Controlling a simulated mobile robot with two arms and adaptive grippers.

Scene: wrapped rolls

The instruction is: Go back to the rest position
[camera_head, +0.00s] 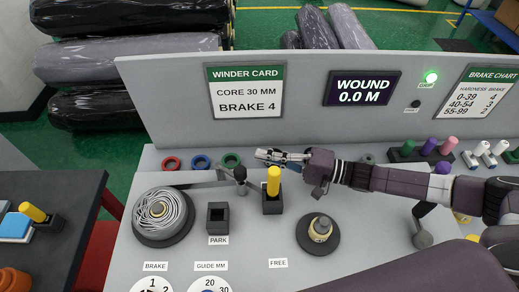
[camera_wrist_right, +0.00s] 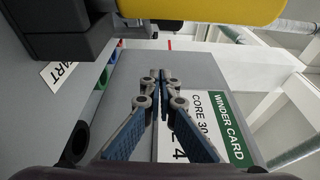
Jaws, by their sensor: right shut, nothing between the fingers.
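My right gripper (camera_head: 270,156) reaches in from the right over the grey machine top, at the height of the panel's foot, just behind a yellow handle (camera_head: 273,181). Its fingers are together with nothing between them; the closed fingers also show in the right wrist view (camera_wrist_right: 160,78). The yellow handle stands upright in a dark block (camera_head: 272,206), apart from the fingers as far as I can tell. In the right wrist view a yellow shape (camera_wrist_right: 215,10) fills the top edge. My left gripper is not in view.
A grey panel with a winder card (camera_head: 246,92), a display (camera_head: 362,88) and a lit green lamp (camera_head: 431,77) stands behind. A wound spool (camera_head: 163,215), an empty square PARK socket (camera_head: 217,217) and a round post (camera_head: 320,229) are on the top. Coloured rings (camera_head: 201,161) lie behind.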

